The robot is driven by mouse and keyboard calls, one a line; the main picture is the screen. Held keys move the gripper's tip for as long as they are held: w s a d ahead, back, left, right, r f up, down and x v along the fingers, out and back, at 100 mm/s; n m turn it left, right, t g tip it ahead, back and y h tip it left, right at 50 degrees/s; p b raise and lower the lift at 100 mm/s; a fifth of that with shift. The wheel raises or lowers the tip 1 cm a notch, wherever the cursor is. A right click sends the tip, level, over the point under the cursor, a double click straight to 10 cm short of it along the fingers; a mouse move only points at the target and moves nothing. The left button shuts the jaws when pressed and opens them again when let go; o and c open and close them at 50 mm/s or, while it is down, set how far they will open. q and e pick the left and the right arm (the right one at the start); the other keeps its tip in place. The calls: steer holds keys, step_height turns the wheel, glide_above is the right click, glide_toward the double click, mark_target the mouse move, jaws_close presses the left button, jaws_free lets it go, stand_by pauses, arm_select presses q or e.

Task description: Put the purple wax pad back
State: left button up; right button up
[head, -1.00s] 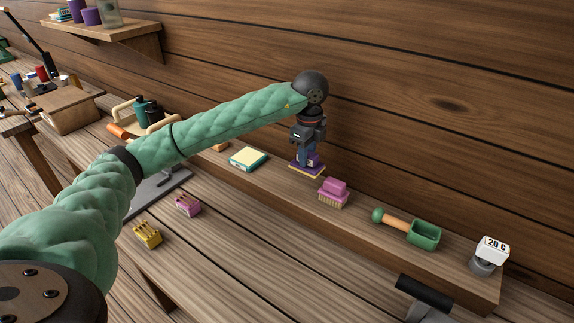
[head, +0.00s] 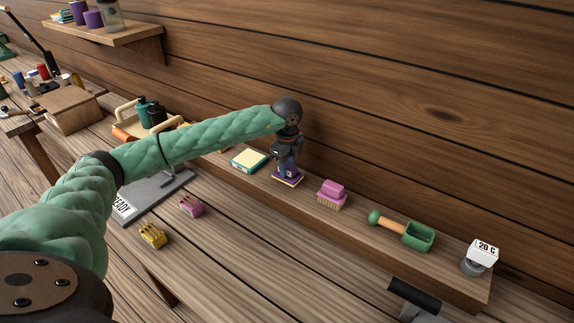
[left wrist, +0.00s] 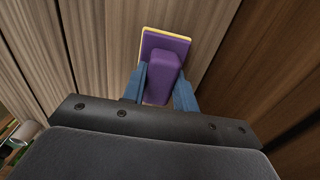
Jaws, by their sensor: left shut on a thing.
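In the left wrist view the wax pad (left wrist: 166,48) shows a purple body with a raised grip and a yellow edge. My left gripper (head: 287,166) points down from above, its blue fingers on both sides of the raised grip, shut on it. The pad looks level and at or very near the ledge surface; I cannot tell whether it touches. My right gripper is not in view.
The teal pad (head: 249,160) lies to the left on the ledge. The wooden wall rises behind.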

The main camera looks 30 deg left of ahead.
arm_select(q)
steer(key=shift+f, duration=0.45)
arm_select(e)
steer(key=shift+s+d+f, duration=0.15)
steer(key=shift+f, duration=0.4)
arm_select(q)
steer(key=shift+f, duration=0.2)
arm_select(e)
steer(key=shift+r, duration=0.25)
arm_select(q)
steer(key=shift+f, duration=0.1)
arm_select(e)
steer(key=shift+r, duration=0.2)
arm_select(q)
steer(key=o, duration=1)
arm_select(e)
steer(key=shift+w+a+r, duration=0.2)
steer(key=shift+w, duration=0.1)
arm_select(q)
steer(key=shift+o, duration=0.2)
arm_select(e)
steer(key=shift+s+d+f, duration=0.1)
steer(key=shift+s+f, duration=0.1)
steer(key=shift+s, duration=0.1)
